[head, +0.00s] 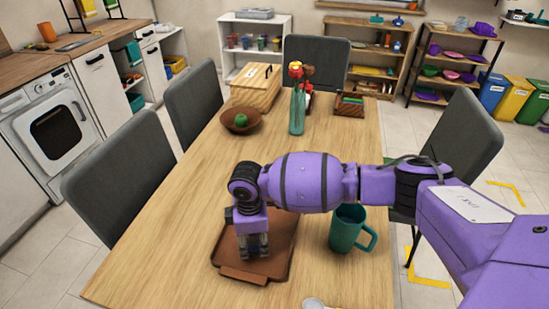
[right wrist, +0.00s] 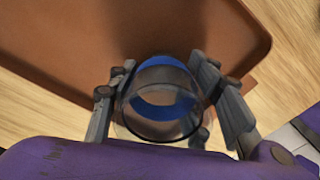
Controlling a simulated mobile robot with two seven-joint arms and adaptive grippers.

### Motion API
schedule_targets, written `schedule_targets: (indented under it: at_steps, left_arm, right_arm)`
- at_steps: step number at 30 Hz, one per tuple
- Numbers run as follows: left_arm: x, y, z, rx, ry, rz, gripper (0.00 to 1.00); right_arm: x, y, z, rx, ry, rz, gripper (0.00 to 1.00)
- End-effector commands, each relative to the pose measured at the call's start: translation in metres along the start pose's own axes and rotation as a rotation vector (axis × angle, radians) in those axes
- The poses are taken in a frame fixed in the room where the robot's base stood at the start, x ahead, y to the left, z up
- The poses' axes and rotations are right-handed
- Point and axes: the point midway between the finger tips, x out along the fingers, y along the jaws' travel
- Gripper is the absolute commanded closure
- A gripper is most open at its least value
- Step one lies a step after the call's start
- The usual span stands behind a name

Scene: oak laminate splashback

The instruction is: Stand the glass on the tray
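The brown tray (head: 282,238) lies on the wooden table, near its front; it also fills much of the right wrist view (right wrist: 60,45). My right gripper (head: 254,250) points down over the tray. In the right wrist view, the clear glass with a blue band (right wrist: 163,108) is between the fingers of my right gripper (right wrist: 160,95), which close on it from both sides. The glass is upright over the tray area; I cannot tell whether its base touches the tray. In the head view the fingers mostly hide the glass. My left gripper is not in view.
A teal mug (head: 347,230) stands right of the tray, under my right forearm. A pale object (head: 314,303) is cut off at the front edge. Farther back are a brown bowl (head: 240,121), a flower vase (head: 297,112) and a wooden box (head: 255,88). The table's left side is clear.

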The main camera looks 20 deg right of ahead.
Motion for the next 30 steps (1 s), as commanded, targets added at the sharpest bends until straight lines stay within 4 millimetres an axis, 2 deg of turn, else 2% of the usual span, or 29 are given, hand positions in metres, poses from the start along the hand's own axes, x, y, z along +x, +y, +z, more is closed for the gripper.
schedule_targets:
  at_steps: [2,11,14,17,24,30]
  left_arm:
    - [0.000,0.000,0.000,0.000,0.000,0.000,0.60]
    - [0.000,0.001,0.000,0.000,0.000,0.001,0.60]
    - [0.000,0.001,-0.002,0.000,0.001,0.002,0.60]
    - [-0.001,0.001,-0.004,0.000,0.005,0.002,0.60]
    - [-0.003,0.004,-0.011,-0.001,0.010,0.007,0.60]
    - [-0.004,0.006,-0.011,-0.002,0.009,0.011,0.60]
  right_arm:
    - [-0.002,0.001,-0.001,-0.001,0.001,0.003,0.41]
    - [-0.003,0.001,-0.001,-0.001,0.001,0.003,0.41]
    - [-0.009,0.002,-0.001,-0.002,0.002,0.005,0.41]
    - [-0.025,0.002,-0.001,-0.002,0.002,0.006,0.41]
    - [-0.078,0.003,-0.002,-0.002,0.003,0.008,0.41]
    - [-0.111,0.002,-0.001,-0.002,0.002,0.005,0.41]
